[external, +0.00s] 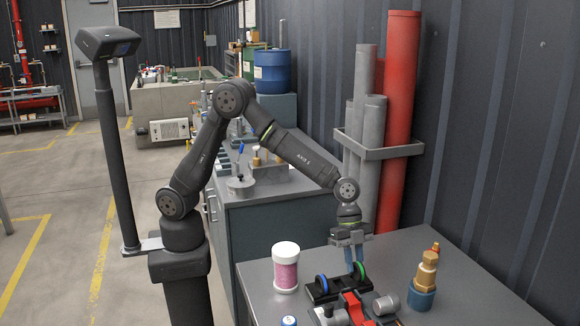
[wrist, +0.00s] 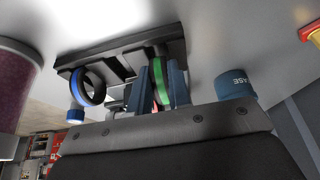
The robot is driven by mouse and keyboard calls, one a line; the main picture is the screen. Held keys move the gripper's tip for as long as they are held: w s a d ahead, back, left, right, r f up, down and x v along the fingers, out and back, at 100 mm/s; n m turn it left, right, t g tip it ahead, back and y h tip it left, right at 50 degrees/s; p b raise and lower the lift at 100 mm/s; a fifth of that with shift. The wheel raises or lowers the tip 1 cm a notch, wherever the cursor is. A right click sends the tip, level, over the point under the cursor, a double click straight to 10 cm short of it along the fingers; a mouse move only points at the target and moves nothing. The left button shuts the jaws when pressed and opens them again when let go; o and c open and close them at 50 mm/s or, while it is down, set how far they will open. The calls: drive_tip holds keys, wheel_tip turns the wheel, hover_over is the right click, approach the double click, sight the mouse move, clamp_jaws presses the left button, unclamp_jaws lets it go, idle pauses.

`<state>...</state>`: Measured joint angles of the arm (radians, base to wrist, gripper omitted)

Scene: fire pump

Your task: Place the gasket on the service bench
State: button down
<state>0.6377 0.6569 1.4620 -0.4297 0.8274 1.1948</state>
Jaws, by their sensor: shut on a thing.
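A green ring (external: 362,270), apparently a gasket, stands upright at the right end of a black rack (external: 312,297) on the near grey bench (external: 470,293). My gripper (external: 356,265) reaches down from above and is shut on the green ring. In the wrist view, its two blue fingers (wrist: 160,92) press on either side of the green ring (wrist: 160,78). A blue ring (external: 322,284) stands at the other end of the rack, left of my gripper. It also shows in the wrist view (wrist: 89,87). The green ring's lower edge is partly hidden.
A pink-filled jar (external: 286,268) stands left of the rack. A red and grey pump assembly (external: 355,309) lies in front. The bench's far right is clear. Pipes (external: 400,120) rise behind.

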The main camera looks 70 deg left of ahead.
drive_tip(key=shift+f, duration=0.45)
drive_tip(key=shift+f, duration=0.25)
drive_tip(key=shift+f, duration=0.25)
